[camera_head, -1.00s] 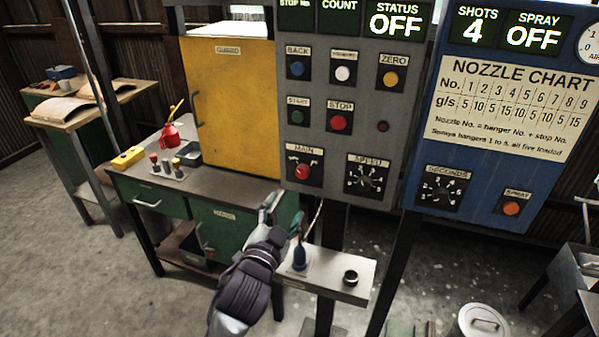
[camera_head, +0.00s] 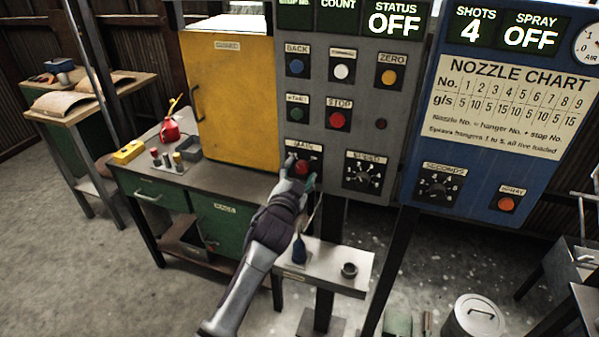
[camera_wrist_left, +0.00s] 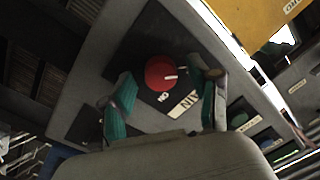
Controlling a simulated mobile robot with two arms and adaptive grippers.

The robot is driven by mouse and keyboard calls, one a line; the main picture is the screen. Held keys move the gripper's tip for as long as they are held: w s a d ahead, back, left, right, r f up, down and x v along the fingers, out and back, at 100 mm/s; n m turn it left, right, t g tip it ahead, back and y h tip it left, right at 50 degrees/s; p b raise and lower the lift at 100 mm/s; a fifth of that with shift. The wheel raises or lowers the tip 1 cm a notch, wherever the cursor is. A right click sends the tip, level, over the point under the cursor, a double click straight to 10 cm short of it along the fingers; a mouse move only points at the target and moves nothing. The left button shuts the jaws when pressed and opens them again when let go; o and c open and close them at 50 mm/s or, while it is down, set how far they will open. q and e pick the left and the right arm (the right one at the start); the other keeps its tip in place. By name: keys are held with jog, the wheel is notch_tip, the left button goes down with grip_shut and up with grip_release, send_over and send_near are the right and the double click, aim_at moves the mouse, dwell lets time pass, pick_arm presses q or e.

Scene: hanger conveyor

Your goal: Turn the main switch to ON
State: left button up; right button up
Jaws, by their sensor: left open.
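The main switch is a red round knob (camera_head: 302,168) with a white pointer line on a black plate, low on the left of the grey control panel (camera_head: 350,120). My left gripper (camera_head: 300,177) is at the knob, its fingers to either side of it in the head view. In the left wrist view the red knob (camera_wrist_left: 161,73) lies just beyond and between the two spread green-padded fingers (camera_wrist_left: 165,102). The fingers look apart from it. The status display (camera_head: 397,22) reads OFF. My right gripper is not in view.
The speed dial (camera_head: 363,174) is close to the right of the switch, and the stop button (camera_head: 338,120) is above. A yellow cabinet (camera_head: 232,95) is on the left.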

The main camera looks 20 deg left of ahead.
pick_arm(q)
jog(key=c, duration=1.2)
jog(key=shift+o, duration=0.2)
